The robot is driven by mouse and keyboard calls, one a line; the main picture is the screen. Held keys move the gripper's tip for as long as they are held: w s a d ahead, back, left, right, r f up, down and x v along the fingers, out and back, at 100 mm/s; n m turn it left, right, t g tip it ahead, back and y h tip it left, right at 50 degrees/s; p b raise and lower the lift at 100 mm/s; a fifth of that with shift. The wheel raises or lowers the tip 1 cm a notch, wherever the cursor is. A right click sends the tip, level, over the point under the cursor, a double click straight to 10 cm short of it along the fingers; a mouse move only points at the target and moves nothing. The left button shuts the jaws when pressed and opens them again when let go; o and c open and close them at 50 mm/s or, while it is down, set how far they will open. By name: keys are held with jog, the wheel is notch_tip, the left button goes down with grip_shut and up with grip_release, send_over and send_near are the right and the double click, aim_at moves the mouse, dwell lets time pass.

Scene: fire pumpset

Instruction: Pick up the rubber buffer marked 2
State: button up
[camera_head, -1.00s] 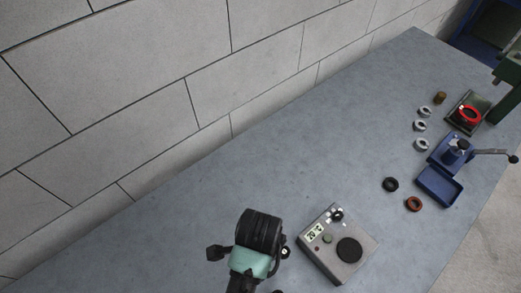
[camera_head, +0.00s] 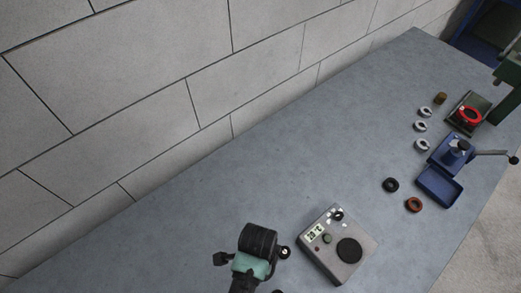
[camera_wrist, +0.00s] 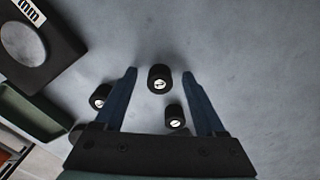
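Several small black cylinders with pale marked end faces, the rubber buffers, lie on the grey bench. In the wrist view one buffer (camera_wrist: 159,79) is between my fingertips, another buffer (camera_wrist: 100,96) is outside the left finger, and a third buffer (camera_wrist: 175,116) is closer to the palm. Their marks are too small to read, so I cannot tell which is marked 2. My gripper (camera_wrist: 160,72) is open and holds nothing. In the head view my arm hides its fingers; one buffer (camera_head: 284,252) shows just right of the arm.
A grey box with a temperature display (camera_head: 338,245) stands right of my arm. A blue vise-like device (camera_head: 452,155), a black ring (camera_head: 390,185), a brown ring (camera_head: 414,204) and metal rings (camera_head: 421,126) lie farther right. The bench's middle is clear.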

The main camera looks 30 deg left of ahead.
grip_shut()
